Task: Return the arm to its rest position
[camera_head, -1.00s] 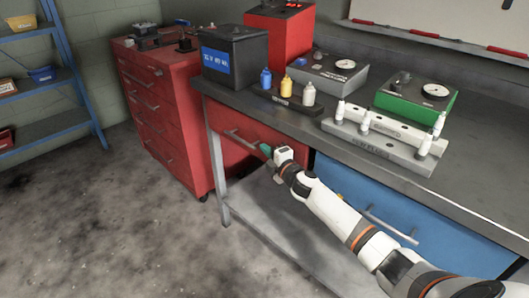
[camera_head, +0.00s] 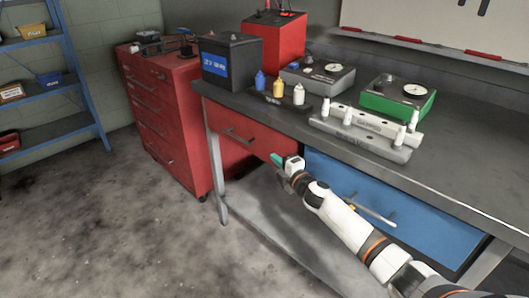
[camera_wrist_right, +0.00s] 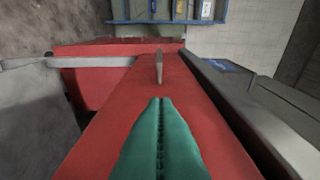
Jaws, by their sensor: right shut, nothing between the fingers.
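My right arm (camera_head: 345,225) reaches in from the lower right of the head view. Its gripper (camera_head: 277,160) has green fingertips and is in front of the bench, below the bench top, by the right end of the red drawer (camera_head: 243,135). In the right wrist view the two green fingers (camera_wrist_right: 160,105) lie together, shut, with nothing between them. The drawer handle (camera_wrist_right: 159,66) shows beyond the fingertips, apart from them. My left gripper is not in view.
The workbench (camera_head: 460,148) holds a battery (camera_head: 232,62), small bottles (camera_head: 298,94), gauge boxes (camera_head: 397,98) and a rack with white pieces (camera_head: 360,135). A blue drawer front (camera_head: 420,222) lies behind my arm. A red cabinet (camera_head: 165,115) stands left.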

